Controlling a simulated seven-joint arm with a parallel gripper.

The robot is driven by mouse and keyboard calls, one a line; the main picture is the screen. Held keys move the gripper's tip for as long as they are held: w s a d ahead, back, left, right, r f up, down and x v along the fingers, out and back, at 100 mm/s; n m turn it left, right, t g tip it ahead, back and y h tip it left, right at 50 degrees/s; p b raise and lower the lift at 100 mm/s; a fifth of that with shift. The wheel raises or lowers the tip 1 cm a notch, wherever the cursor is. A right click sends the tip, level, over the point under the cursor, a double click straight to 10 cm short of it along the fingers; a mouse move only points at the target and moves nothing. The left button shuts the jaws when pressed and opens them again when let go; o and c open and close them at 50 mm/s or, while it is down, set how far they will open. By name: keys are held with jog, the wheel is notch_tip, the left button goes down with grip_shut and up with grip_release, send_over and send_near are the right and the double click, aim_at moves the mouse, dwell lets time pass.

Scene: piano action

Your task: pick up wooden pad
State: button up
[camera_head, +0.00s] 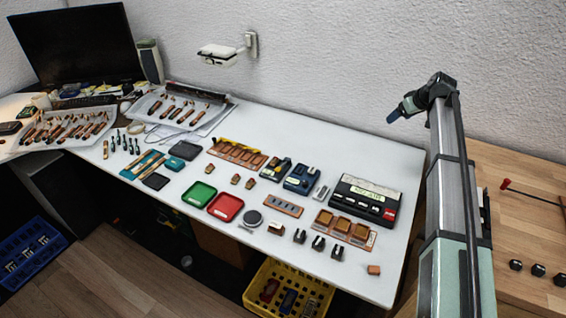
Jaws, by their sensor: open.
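A small wooden pad (374,269) lies alone on the white table near its front right edge. More small wooden pieces (235,179) lie loose in the middle of the table, and a wooden holder with square brown pads (345,226) lies to the right of them. I cannot tell which piece the task names. My gripper (391,117) is raised in front of the wall, above the table's back right part, far from all of these pieces. It is small in view and open, with nothing visible in it.
A black device with a display (364,200) stands at the table's right. Green (199,194) and red (225,207) trays, blue devices (302,179) and small metal parts crowd the middle. A yellow crate (289,290) stands below the front edge. The table's back right is clear.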

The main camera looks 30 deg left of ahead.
jog(key=s+a+f+n+g, duration=0.1)
jog(key=s+a+n, duration=0.1)
jog(key=s+a, duration=0.5)
jog(key=s+a+n+g, duration=0.1)
jog(key=s+a+g, duration=0.1)
jog(key=a, duration=0.9)
jog(key=n+g+h, duration=0.1)
jog(key=n+h, duration=0.3)
jog(key=n, duration=0.1)
send_over(274, 159)
jog(key=f, duration=1.2)
jog(key=shift+s+d+f, duration=0.15)
jog(key=shift+d+f, duration=0.05)
jog(key=shift+f, duration=0.05)
jog(key=shift+a+f, duration=0.1)
jog(key=shift+f, duration=2.5)
jog(key=c, duration=1.2)
